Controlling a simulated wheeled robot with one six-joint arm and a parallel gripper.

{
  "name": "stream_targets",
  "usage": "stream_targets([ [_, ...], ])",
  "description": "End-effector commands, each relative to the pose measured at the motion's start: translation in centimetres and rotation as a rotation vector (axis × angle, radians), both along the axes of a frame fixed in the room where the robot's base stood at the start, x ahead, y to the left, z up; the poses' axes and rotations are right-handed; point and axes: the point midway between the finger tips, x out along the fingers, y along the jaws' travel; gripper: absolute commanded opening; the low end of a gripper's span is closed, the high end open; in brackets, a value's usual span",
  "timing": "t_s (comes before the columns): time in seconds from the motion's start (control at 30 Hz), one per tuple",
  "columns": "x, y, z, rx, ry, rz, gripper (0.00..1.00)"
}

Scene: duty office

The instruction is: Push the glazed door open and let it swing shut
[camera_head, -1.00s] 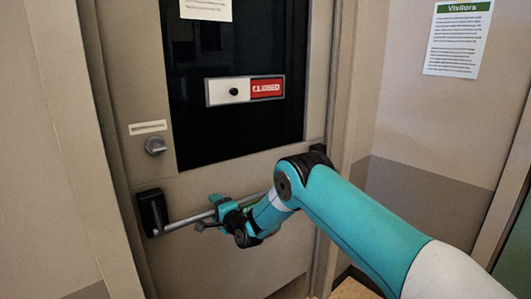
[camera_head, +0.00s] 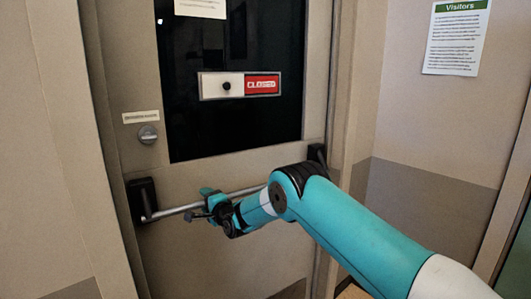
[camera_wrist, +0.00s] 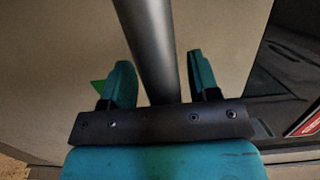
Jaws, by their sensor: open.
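The glazed door (camera_head: 215,170) has a dark glass pane (camera_head: 235,125) in its upper part and a metal push bar (camera_head: 178,211) across it below. The bar runs between a black left bracket (camera_head: 141,200) and a black right bracket (camera_head: 317,152). The door looks slightly pushed in on its left side. My gripper (camera_head: 207,206) is at the left half of the bar. In the wrist view its two teal fingers (camera_wrist: 159,62) stand apart, with the bar (camera_wrist: 152,40) between them. I cannot tell whether they touch it.
A red and white "CLOSED" slider sign (camera_head: 240,86) is on the glass. A round lock knob (camera_head: 148,134) sits above the left bracket. The door frame (camera_head: 345,90) is on the right, and a "Visitors" notice (camera_head: 456,40) hangs on the wall beyond it.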

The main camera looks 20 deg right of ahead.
Motion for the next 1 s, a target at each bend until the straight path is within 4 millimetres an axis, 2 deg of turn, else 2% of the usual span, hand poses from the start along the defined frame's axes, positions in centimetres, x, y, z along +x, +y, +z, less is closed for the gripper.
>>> stream_targets([
  [0.53,2.8,0.9,0.2,0.001,-0.013,-0.001,0.55],
  [1.0,4.1,1.1,0.2,0.002,-0.012,-0.003,0.55],
])
